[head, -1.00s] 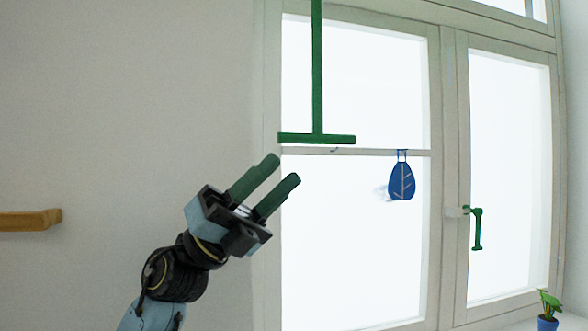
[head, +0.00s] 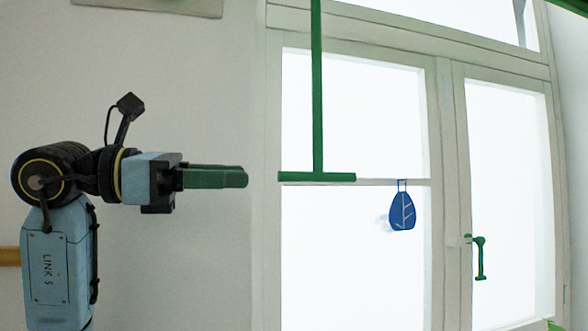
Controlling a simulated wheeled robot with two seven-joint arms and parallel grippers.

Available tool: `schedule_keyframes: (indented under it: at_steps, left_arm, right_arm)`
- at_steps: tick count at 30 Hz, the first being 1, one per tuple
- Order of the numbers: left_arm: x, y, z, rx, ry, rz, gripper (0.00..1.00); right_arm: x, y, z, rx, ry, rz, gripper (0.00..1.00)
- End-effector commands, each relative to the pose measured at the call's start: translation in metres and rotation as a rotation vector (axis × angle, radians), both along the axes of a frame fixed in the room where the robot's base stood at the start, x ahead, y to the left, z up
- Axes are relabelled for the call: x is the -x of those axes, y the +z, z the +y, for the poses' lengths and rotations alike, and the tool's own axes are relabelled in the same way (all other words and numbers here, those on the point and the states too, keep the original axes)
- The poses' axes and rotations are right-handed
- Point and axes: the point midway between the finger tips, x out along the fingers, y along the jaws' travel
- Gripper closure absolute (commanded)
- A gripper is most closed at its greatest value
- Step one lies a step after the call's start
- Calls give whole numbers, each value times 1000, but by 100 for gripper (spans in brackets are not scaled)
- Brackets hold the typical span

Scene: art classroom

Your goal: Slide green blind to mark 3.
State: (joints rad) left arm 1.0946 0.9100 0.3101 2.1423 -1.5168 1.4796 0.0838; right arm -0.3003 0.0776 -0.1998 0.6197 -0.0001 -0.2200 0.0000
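A green T-shaped piece (head: 317,110) hangs in front of the left window pane, a long upright bar with a short level bar at its foot. I take it as part of the green blind; no blind cloth and no numbered marks can be made out. My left gripper (head: 246,177) is left of the window, level with the foot bar and pointing right at its left end. In the picture a small gap parts the fingertips from the bar. The green fingers overlap side-on, so their opening is hidden. My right gripper is not in view.
A blue leaf-shaped ornament (head: 402,210) hangs from the white crossbar (head: 380,182). A green window handle (head: 480,258) is on the right sash. A green strip (head: 572,4) at the top right is too cut off to identify.

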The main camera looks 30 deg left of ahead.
Motion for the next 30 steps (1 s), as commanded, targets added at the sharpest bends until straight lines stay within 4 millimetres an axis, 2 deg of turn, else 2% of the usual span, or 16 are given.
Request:
schedule_keyframes:
  at_steps: [6, 13, 18, 26, 30]
  left_arm:
    - [-36, 3, -33, 2, -8, 1, 64]
    - [-62, 1, -54, 2, -5, 2, 64]
    - [-69, 0, -60, 1, -3, 0, 64]
    - [-70, 0, -61, 1, -3, 0, 64]
    - [-70, 0, -61, 1, -3, 0, 81]
  right_arm:
    - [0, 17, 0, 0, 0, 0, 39]
    - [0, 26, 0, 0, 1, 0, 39]
    - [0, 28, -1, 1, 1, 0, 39]
    - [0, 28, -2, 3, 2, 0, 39]
    - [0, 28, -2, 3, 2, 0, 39]
